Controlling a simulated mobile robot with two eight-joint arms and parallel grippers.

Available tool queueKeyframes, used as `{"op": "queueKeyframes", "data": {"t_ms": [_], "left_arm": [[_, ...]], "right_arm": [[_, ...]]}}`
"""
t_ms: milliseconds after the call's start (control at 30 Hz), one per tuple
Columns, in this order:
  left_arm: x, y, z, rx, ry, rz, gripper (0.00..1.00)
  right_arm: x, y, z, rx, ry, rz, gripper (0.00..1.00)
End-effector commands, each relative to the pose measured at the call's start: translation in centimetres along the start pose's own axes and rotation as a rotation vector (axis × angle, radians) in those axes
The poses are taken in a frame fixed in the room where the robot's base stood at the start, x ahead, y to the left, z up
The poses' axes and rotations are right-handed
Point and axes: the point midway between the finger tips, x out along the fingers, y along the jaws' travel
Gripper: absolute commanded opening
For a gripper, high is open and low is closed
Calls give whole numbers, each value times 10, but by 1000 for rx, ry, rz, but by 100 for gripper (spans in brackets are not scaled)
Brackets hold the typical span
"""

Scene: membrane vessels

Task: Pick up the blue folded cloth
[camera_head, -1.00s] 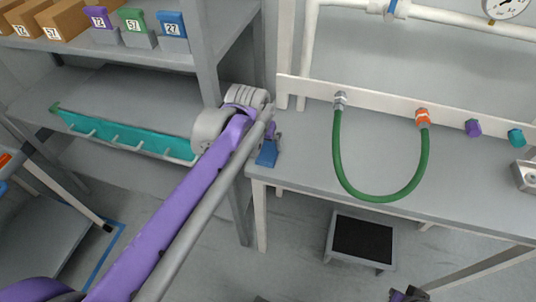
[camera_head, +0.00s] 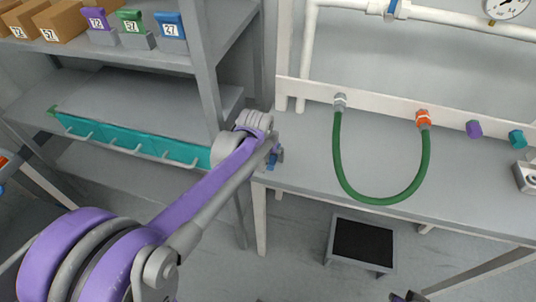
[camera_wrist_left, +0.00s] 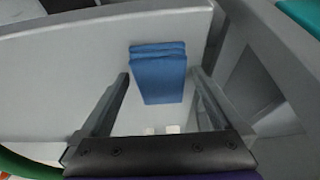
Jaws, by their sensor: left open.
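The blue folded cloth (camera_wrist_left: 158,75) shows in the left wrist view as a thick, layered fold on a grey surface. In the head view a small blue patch of the cloth (camera_head: 278,157) shows at the left end of the grey bench, mostly hidden by my left gripper. My left gripper (camera_head: 271,150) is open at that end of the bench. In the left wrist view its two fingers (camera_wrist_left: 160,82) stand on either side of the cloth, with gaps visible on both sides. I cannot tell the height of the fingertips over the bench.
A green hose (camera_head: 347,180) hangs in a loop on the bench's back rail, right of my left gripper. A shelf rack with a teal hooked strip (camera_head: 120,139) stands to the left. A black-topped step (camera_head: 362,240) is on the floor. The bench middle is mostly clear.

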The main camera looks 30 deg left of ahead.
Motion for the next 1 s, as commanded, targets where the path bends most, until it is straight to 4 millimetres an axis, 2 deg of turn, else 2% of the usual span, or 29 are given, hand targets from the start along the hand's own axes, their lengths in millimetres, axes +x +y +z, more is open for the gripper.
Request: {"op": "queueKeyframes", "data": {"t_ms": [33,67,500,767,867,1000], "left_arm": [[0,0,0,0,0,0,100],[0,0,0,0,0,0,95],[0,0,0,0,0,0,15],[-4,0,-1,0,0,0,14],[-11,0,-5,0,0,0,14],[-33,0,-14,0,0,0,14]], "right_arm": [[0,0,0,0,0,0,0],[0,0,0,0,0,0,0],[0,0,0,0,0,0,0],[0,0,0,0,0,0,0],[-2,0,-1,0,1,0,0],[-4,0,-3,0,2,0,0]]}}
